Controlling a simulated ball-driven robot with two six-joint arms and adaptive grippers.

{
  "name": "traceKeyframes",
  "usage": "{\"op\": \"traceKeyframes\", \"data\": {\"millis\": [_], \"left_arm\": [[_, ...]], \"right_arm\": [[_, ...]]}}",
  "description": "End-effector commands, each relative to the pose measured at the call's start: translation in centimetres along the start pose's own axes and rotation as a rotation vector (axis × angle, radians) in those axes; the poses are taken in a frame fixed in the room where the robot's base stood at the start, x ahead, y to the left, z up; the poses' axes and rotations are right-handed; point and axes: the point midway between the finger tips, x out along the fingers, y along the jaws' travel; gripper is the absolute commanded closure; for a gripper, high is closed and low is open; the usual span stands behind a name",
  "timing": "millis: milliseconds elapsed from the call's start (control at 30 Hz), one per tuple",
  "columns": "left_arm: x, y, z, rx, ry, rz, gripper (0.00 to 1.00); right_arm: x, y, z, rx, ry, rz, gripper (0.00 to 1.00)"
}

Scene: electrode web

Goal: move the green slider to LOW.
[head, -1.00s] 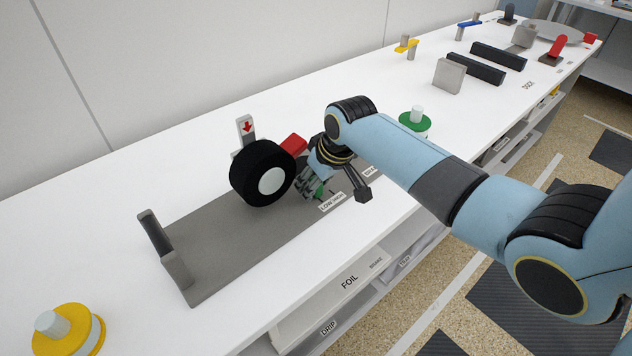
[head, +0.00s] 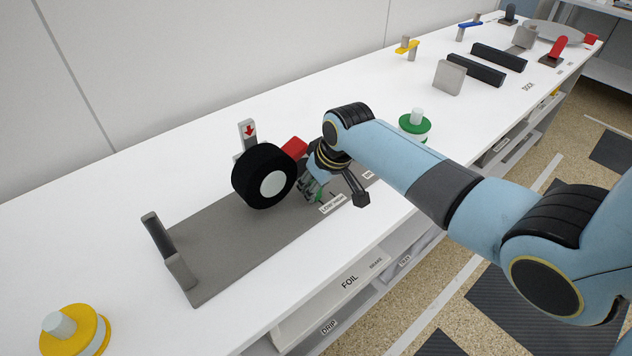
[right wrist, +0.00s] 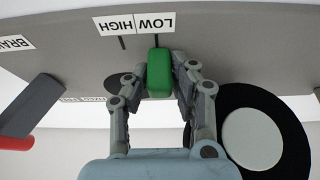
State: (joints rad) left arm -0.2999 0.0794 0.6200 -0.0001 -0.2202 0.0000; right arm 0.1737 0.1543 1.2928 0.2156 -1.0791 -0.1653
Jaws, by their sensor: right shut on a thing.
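The green slider (right wrist: 159,74) sits between the fingers of my right gripper (right wrist: 160,85) in the right wrist view. The fingers are shut on it from both sides. The LOW/HIGH label (right wrist: 133,23) appears upside down, with LOW on the right and HIGH on the left. The slider lines up with the tick under LOW, and the HIGH tick is clear to its left. In the head view my right gripper (head: 312,190) reaches down beside the black roller, and only a bit of green shows behind the label (head: 333,204). My left gripper is out of view.
The black roller (head: 263,176) with a white hub stands close beside the gripper on the grey plate (head: 215,245). A red block (head: 294,147) is just behind. A yellow knob (head: 75,330) and a green knob (head: 414,126) stand on the white bench.

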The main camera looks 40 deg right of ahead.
Motion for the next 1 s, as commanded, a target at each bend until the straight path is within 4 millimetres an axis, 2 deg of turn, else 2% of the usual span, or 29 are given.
{"op": "traceKeyframes", "data": {"millis": [67, 100, 267, 533, 667, 767, 1000], "left_arm": [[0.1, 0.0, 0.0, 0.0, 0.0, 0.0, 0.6], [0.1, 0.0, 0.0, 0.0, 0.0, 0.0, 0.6], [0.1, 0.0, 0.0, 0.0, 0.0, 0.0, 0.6], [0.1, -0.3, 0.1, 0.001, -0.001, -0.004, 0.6], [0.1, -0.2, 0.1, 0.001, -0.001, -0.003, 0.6], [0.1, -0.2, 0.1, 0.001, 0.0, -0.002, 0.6], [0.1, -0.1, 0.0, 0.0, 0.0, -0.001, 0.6]], "right_arm": [[0.1, 0.0, 0.0, 0.0, -0.001, 0.0, 1.0], [0.1, 0.0, 0.0, 0.0, 0.0, 0.0, 0.74], [0.1, 0.0, 0.0, 0.0, 0.0, 0.0, 0.54], [0.0, 0.0, 0.0, 0.0, 0.001, 0.0, 0.54], [-0.9, 0.0, -0.1, 0.0, 0.002, 0.0, 0.54], [-2.4, 0.0, 0.0, 0.0, 0.004, 0.0, 0.54], [-7.8, 0.1, -0.1, -0.001, 0.004, 0.001, 0.54]]}}
